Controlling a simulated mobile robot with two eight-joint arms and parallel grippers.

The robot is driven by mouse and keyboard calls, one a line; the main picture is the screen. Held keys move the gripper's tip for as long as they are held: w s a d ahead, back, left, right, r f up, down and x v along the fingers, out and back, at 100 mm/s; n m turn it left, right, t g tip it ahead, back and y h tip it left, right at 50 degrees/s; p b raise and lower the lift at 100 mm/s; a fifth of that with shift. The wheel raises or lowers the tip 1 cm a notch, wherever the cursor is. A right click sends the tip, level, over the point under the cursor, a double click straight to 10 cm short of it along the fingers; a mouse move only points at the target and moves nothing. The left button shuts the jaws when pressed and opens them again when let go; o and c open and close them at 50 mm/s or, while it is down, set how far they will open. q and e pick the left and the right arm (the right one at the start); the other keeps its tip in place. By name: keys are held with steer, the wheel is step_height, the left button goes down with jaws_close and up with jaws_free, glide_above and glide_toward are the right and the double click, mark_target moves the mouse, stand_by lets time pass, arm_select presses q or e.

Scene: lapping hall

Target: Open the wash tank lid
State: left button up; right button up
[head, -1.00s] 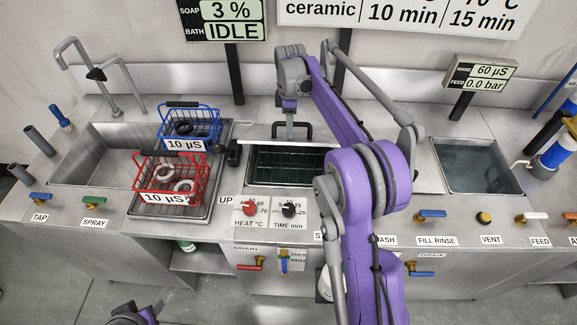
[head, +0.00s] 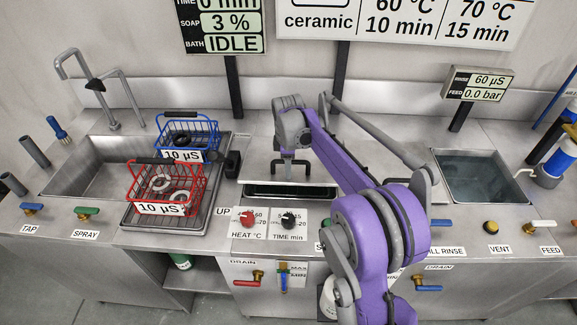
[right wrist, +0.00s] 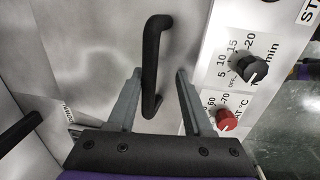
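The wash tank lid (head: 265,168) is a flat metal plate with a black bar handle (head: 308,165), in the middle of the bench. A narrow dark strip of the wash tank opening (head: 290,190) shows along its front edge. My right gripper (head: 289,158) points down over the handle. In the right wrist view, the gripper (right wrist: 157,88) is open, with one finger on each side of the lower part of the handle (right wrist: 152,60). Gaps show between the fingers and the bar. My left gripper is out of view.
A red basket (head: 165,190) and a blue basket (head: 190,130) with rings stand at left on the drain tray (head: 140,222). The HEAT knob (head: 247,218) and TIME knob (head: 289,220) lie in front of the tank. The rinse tank (head: 482,175) is open at right.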

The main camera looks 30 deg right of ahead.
steer(key=shift+r+p, duration=1.65)
steer(key=shift+r, duration=1.15)
arm_select(q)
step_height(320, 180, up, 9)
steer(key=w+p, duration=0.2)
steer(key=p, duration=0.1)
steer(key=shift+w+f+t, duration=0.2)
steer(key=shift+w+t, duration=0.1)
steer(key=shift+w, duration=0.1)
arm_select(e)
step_height(320, 180, up, 7)
